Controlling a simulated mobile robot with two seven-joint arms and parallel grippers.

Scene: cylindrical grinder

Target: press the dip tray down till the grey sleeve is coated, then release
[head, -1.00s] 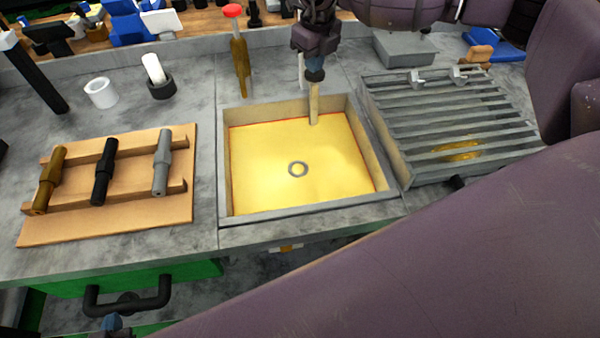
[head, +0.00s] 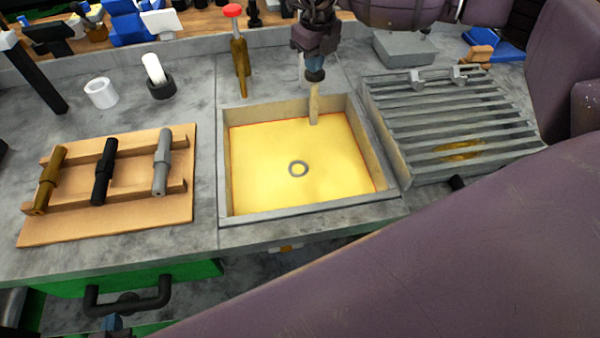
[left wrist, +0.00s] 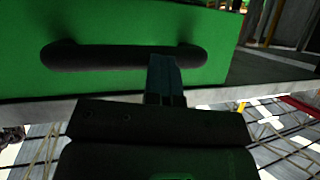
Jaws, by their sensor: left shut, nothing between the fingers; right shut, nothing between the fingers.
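The dip tray (head: 224,160) is a square grey-walled basin of yellow liquid in the bench middle. A flat beige post (head: 314,104) stands at the tray's back wall. My right gripper (head: 315,76) is shut and points down at the top of this post; contact is likely but not certain. My left gripper (head: 112,323) is shut, low in front of the bench. In the left wrist view its fingers (left wrist: 165,80) overlap a black bar handle; I cannot tell if they touch it.
A wooden rack (head: 80,227) with brown, black and grey shafts lies left. A white ring (head: 100,92), a white cylinder (head: 153,68) and a red-topped brown lever (head: 240,60) stand behind. A slatted grey rack (head: 450,120) is right. The black handle (head: 127,302) is on a green front.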

